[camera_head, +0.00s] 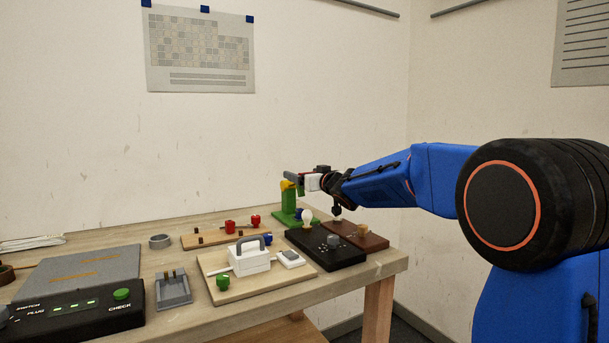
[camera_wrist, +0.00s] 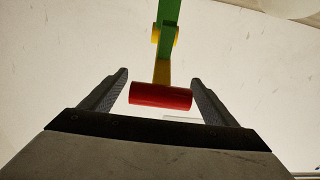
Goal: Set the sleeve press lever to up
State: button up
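The sleeve press (camera_head: 289,203) is a green stand with a yellow part at its top, at the back right of the table. In the wrist view, its lever (camera_wrist: 162,72) is a yellow bar joined to a green piece, with a red cylindrical handle (camera_wrist: 160,96) across its end. My gripper (camera_wrist: 158,82) is open, with one finger on each side of the red handle. Gaps show between handle and fingers. In the head view, my gripper (camera_head: 298,180) is at the top of the press and hides the handle there.
A white bulb (camera_head: 306,215) and a black block (camera_head: 326,250) stand close to the press. A brown board (camera_head: 355,236) lies under my arm. A wooden board with a white handled box (camera_head: 249,257) is nearer the front. The wall is behind.

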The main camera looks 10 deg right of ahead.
jog(key=shift+o, duration=0.3)
jog(key=shift+s, duration=0.2)
jog(key=v, duration=1.7)
jog(key=shift+c, duration=0.6)
